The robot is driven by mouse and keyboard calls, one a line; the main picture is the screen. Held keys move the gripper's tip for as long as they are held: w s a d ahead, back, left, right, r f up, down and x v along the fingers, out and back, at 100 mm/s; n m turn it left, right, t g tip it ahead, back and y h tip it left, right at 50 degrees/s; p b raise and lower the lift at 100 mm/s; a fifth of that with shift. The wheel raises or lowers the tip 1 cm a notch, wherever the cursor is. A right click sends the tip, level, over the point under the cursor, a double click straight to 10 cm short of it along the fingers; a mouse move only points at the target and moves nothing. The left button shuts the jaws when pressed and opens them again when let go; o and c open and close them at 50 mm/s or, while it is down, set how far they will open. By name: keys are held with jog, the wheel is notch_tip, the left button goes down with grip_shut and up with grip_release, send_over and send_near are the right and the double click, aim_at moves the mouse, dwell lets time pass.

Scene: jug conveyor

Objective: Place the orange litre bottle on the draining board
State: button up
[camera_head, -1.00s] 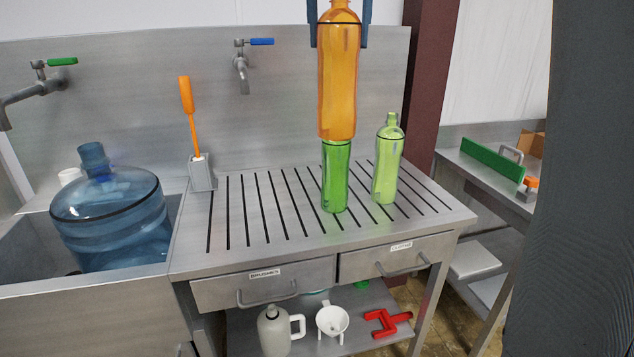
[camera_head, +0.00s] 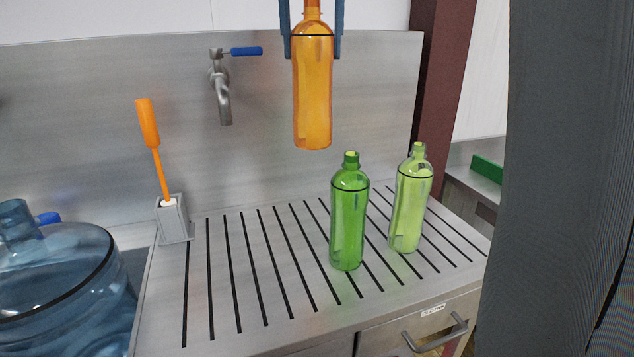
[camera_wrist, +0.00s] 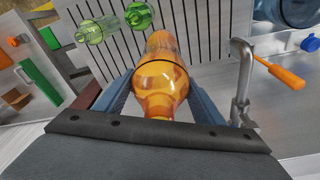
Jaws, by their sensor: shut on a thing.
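The orange litre bottle (camera_head: 312,100) hangs upright in the air above the back of the draining board, apart from it. My gripper (camera_head: 313,45) is shut on its neck and upper part. In the wrist view my gripper (camera_wrist: 160,100) has a finger on each side of the orange bottle (camera_wrist: 161,76). The draining board (camera_head: 225,325) is a steel slab with dark slots. A dark green bottle (camera_head: 348,225) and a light green bottle (camera_head: 408,205) stand upright on its right half; the wrist view shows both near its top.
A brush holder (camera_head: 173,220) with an orange-handled brush (camera_head: 149,125) stands at the board's back left. A tap with a blue lever (camera_head: 222,90) juts from the backsplash. A large blue jug (camera_head: 55,285) is at left. The board's left and middle are clear.

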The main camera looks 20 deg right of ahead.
notch_tip(320, 180, down, 27)
jog(key=p, duration=0.5)
jog(key=shift+s+d+f, duration=0.1)
jog(key=shift+f, duration=0.1)
jog(key=o, duration=1.1)
jog(key=shift+c, duration=0.2)
